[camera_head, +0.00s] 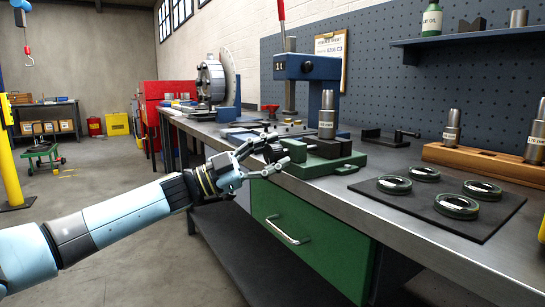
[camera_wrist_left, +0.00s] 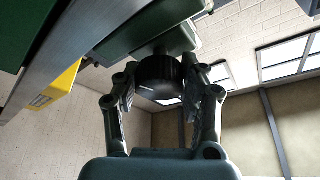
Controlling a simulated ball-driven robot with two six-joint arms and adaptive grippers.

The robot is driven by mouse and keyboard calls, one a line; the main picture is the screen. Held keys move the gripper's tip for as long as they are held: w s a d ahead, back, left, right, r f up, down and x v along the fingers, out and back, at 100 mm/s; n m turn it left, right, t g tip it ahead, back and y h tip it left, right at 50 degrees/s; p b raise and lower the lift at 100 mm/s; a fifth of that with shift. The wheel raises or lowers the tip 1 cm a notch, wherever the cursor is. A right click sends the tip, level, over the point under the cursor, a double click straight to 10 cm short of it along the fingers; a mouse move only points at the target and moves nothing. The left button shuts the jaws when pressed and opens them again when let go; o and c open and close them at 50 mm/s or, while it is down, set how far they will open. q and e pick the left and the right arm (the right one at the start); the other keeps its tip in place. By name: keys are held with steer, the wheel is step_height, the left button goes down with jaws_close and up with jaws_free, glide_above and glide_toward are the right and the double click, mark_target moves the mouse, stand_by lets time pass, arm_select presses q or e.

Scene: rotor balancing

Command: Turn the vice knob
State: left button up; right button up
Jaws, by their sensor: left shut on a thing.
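The green vice (camera_head: 322,160) stands at the front edge of the workbench, with a steel cylinder (camera_head: 327,115) upright in it. Its dark round knob (camera_head: 273,152) faces left, toward my arm. My left gripper (camera_head: 268,158) reaches in from the left and is shut on the knob. In the left wrist view, the black knob (camera_wrist_left: 160,78) sits between the two fingers of my left gripper (camera_wrist_left: 162,92), with the green vice body (camera_wrist_left: 150,28) behind it. The fingers hide part of the knob in the head view. My right gripper is in neither view.
The steel workbench (camera_head: 420,215) has a green drawer (camera_head: 310,245) below its front edge. Right of the vice, several green rings (camera_head: 457,206) lie on a dark mat (camera_head: 490,228). A blue press (camera_head: 306,67) stands behind the vice. A wooden block (camera_head: 480,160) holds steel cylinders at the right.

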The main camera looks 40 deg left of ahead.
arm_select(q)
steer(key=shift+m+g, duration=0.3)
steer(key=shift+m, duration=0.9)
steer(key=shift+h, duration=0.3)
steer(key=shift+m, duration=0.4)
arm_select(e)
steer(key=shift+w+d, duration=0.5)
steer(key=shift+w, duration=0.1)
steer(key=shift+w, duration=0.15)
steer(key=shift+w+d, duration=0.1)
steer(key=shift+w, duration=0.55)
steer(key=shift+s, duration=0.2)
